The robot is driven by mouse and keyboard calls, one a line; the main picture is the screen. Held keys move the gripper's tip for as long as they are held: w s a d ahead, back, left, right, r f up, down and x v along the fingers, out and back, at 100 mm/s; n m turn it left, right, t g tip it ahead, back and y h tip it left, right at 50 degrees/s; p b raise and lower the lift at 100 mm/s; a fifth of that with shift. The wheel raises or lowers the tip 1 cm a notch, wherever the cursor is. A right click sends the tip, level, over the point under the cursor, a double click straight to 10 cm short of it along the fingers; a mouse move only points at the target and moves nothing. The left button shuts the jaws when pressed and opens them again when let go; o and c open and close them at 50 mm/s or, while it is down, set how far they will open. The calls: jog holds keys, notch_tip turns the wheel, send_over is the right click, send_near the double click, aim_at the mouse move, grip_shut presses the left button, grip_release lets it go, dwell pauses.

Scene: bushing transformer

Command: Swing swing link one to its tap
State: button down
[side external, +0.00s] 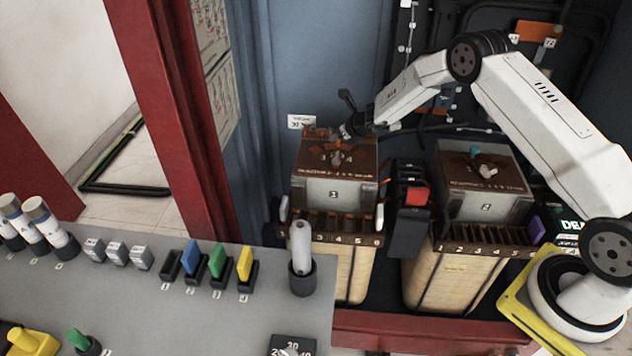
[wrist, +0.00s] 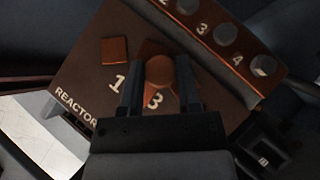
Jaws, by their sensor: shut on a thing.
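My gripper (wrist: 160,68) is shut on a copper-coloured, round-ended piece (wrist: 159,72), which looks like the swing link; one dark finger stands on each side of it. Its lower part is hidden by the gripper. It is over a brown board marked "REACTOR" (wrist: 78,88), with printed digits beside the link. Round metal studs (wrist: 225,34) labelled 2, 3 and 4 line a raised strip at the upper right. In the side view my gripper (side external: 342,135) is low at the back of the left unit's brown top (side external: 310,154); the fingertips are too small to make out there.
A second unit with a brown top (side external: 508,178) stands to the right, with a red and black box (side external: 412,196) between the units. A grey bench (side external: 215,325) with coloured handles and grey cylinders fills the lower left. A red post (side external: 170,110) rises at the left.

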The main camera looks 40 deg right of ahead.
jog(key=shift+d+r, duration=0.1)
jog(key=shift+d, duration=0.05)
jog(key=shift+c, duration=1.4)
grip_release()
jog(key=shift+s, duration=0.15)
jog(key=v, duration=0.7)
jog(key=shift+s+r, duration=0.2)
jog(key=shift+r, duration=0.05)
